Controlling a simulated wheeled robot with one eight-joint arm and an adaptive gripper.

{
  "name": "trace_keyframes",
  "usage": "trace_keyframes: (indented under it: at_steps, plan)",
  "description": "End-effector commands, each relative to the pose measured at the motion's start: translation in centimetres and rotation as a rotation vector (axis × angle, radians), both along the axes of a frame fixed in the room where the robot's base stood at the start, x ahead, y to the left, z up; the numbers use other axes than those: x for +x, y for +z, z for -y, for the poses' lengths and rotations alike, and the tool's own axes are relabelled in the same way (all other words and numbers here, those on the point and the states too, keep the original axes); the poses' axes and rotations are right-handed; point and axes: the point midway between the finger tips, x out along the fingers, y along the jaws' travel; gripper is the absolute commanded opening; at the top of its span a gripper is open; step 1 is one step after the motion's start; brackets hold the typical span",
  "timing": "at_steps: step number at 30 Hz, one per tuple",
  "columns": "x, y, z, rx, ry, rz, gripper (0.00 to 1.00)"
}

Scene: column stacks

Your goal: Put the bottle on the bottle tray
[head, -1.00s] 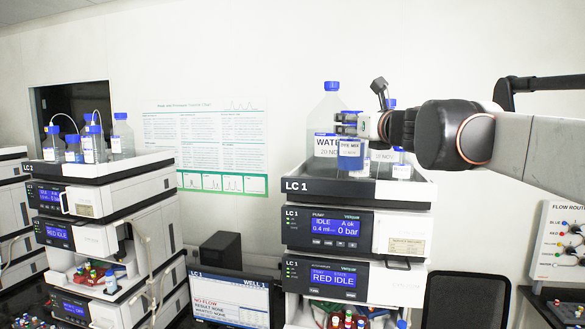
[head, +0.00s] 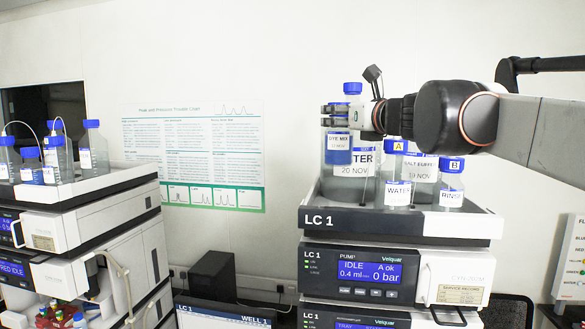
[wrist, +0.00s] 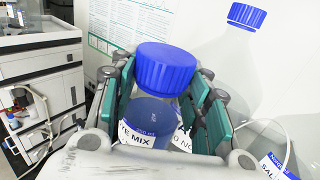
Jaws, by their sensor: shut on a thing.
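My gripper (head: 336,116) is shut on a bottle of blue liquid labelled DYE MIX (head: 338,149). It holds the bottle upright, in front of the large WATER bottle and above the left part of the tray. In the wrist view the bottle's blue cap (wrist: 165,68) sits between the two green-padded fingers. The bottle tray (head: 400,222), with a dark front marked LC 1, tops the instrument stack. The held bottle's base shows clear of the tray.
On the tray stand the large WATER bottle (head: 353,88), a smaller WATER bottle (head: 397,192), a SALT BUFFER bottle (head: 420,170) and a RINSE bottle (head: 451,185). The tray's front left looks free. A second stack with bottles (head: 92,145) stands left.

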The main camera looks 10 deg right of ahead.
Motion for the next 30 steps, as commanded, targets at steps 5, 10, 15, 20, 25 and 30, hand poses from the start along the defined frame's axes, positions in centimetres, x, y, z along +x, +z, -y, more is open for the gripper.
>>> trace_keyframes:
  at_steps: [5, 10, 15, 20, 25, 30]
  plan:
    - [0.0, -4.0, 0.0, 0.000, 0.000, 0.000, 0.04]
    - [0.0, -6.9, 0.0, 0.000, 0.000, 0.000, 0.04]
    - [0.0, -8.0, 0.0, 0.000, 0.000, 0.000, 0.04]
    - [0.0, -9.8, 0.0, 0.000, 0.000, 0.000, 0.04]
    - [0.0, -11.5, 0.0, 0.000, 0.000, 0.000, 0.04]
    - [0.0, -11.8, 0.0, 0.000, 0.000, 0.000, 0.04]
